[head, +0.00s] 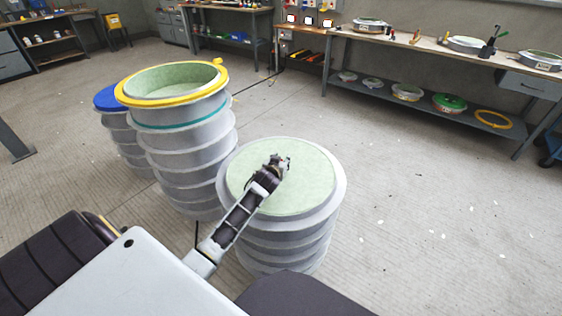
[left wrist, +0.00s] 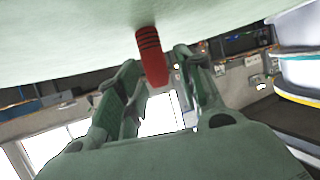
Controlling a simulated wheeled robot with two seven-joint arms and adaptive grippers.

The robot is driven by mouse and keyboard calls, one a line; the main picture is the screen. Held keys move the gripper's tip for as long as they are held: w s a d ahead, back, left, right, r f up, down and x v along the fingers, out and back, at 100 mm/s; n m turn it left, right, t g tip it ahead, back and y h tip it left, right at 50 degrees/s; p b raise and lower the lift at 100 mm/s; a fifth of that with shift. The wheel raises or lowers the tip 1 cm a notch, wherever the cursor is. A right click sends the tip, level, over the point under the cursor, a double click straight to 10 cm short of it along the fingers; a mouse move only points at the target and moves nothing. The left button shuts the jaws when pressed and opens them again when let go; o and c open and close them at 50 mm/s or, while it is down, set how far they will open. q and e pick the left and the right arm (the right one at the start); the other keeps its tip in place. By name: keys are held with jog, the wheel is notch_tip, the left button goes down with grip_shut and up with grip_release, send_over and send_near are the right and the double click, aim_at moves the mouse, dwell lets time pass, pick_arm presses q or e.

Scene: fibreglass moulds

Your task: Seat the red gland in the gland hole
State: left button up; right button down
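The red gland (left wrist: 153,58), a small red cylinder with black rings at one end, shows in the left wrist view between the fingers of my left gripper (left wrist: 158,62). My right gripper is not in view.
A taller ribbed mould with a yellow rim (head: 130,101) stands close on the left, with a blue-topped one (head: 107,98) behind it. A long workbench (head: 430,45) with moulds and tools runs along the back right. The floor on the right is mostly clear.

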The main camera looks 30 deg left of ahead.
pick_arm(q)
jog(key=shift+r, duration=0.2)
